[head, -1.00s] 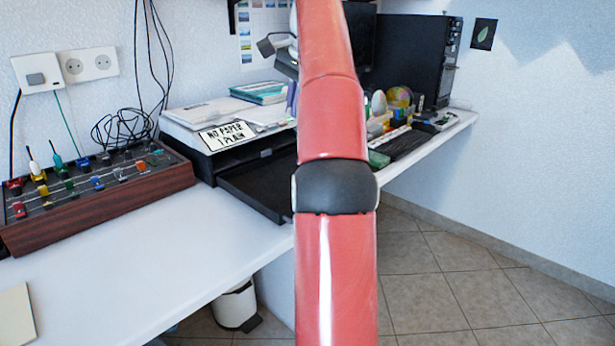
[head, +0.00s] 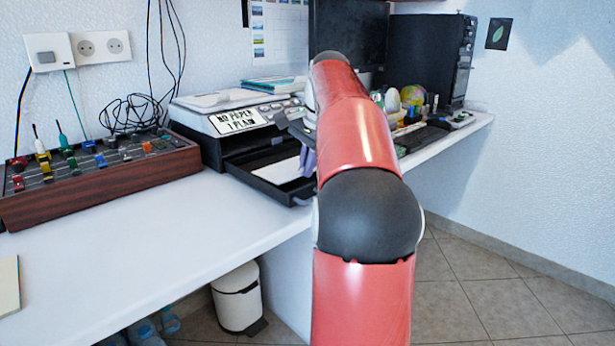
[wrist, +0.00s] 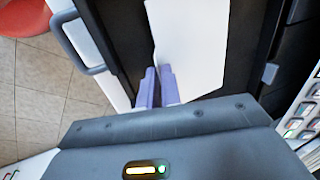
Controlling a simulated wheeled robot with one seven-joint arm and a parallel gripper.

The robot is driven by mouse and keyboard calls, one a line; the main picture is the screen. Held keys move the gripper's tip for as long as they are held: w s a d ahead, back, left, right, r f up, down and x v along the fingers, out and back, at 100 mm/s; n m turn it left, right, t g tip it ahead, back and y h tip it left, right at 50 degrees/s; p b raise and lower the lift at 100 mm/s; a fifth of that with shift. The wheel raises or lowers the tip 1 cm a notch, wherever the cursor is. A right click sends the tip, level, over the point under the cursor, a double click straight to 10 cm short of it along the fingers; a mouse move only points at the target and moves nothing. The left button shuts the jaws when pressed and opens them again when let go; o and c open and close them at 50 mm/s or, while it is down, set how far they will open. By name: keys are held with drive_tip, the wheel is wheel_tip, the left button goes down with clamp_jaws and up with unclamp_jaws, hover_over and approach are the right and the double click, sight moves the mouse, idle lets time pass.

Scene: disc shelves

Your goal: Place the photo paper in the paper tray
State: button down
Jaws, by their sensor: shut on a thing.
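The photo paper (wrist: 190,45) is a white sheet, lying over the dark paper tray (wrist: 245,50) in the wrist view. My gripper (wrist: 160,82) has purple fingers shut on the paper's near edge. In the head view the paper (head: 280,173) shows white within the outline of the open black tray (head: 252,182), which sticks out from the printer (head: 222,148). My gripper (head: 308,160) is at the tray's right side there, partly hidden by my red arm. I cannot tell whether the paper touches the tray floor.
A wooden rack with coloured knobs (head: 95,175) stands at the left. The white desk (head: 150,255) is clear in front. A bin (head: 238,298) stands below. A keyboard (head: 420,138) lies to the right.

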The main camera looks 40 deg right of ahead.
drive_tip(key=shift+f, duration=0.8)
drive_tip(key=c, duration=1.9)
unclamp_jaws()
